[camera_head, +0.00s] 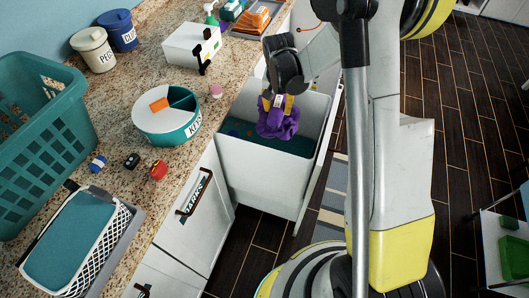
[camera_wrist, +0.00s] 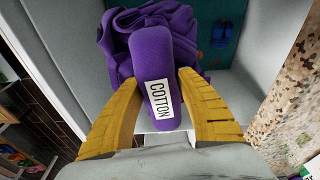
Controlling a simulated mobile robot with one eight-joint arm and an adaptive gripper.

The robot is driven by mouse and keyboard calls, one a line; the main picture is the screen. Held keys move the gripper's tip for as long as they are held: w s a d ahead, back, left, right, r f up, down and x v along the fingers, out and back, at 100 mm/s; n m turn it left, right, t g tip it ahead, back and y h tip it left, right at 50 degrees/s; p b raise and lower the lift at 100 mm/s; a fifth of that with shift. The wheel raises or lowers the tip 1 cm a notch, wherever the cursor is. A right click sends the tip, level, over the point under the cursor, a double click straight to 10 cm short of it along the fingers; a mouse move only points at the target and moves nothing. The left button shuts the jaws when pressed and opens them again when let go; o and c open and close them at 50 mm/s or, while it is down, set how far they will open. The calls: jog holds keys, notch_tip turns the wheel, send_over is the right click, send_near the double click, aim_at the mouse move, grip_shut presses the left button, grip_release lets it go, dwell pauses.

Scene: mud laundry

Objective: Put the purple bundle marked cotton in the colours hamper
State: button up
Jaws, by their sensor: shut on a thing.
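The purple bundle (camera_head: 278,122) hangs from my gripper (camera_head: 276,100) over an open white pull-out bin (camera_head: 262,178) with a teal inside. In the wrist view, the purple bundle (camera_wrist: 150,55) shows a white label reading COTTON. The yellow fingers of my gripper (camera_wrist: 158,88) are shut on its rolled part, one on each side. The bundle's lower part seems to be at or just below the bin's rim level. I see no readable name on the open bin, so I cannot tell whether it is the colours hamper. A few small dark and blue things (camera_wrist: 225,32) lie inside it.
Left of the bin, a closed white front (camera_head: 190,215) carries a sign that looks like DARKS. The speckled counter (camera_head: 125,200) holds a teal basket (camera_head: 45,150), a round KEYS tub (camera_head: 165,125), a white box (camera_head: 190,45) and small items. Dark floor lies at right.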

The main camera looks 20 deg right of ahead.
notch_tip(320, 180, down, 13)
jog(key=s+d+m+b, duration=0.1)
jog(key=d+b, duration=0.1)
jog(key=w+a+f+b, duration=0.2)
jog(key=f, duration=0.1)
jog(key=w+a+f+b, duration=0.2)
jog(key=w+a+f, duration=0.1)
jog(key=f, duration=0.1)
jog(key=w+a+f+b, duration=0.2)
jog(key=a+f, duration=0.1)
jog(key=shift+w+a+f, duration=0.15)
jog(key=shift+w+f, duration=0.05)
jog(key=shift+f, duration=0.15)
jog(key=shift+r, duration=0.2)
jog(key=o, duration=1.2)
jog(key=shift+f, duration=0.15)
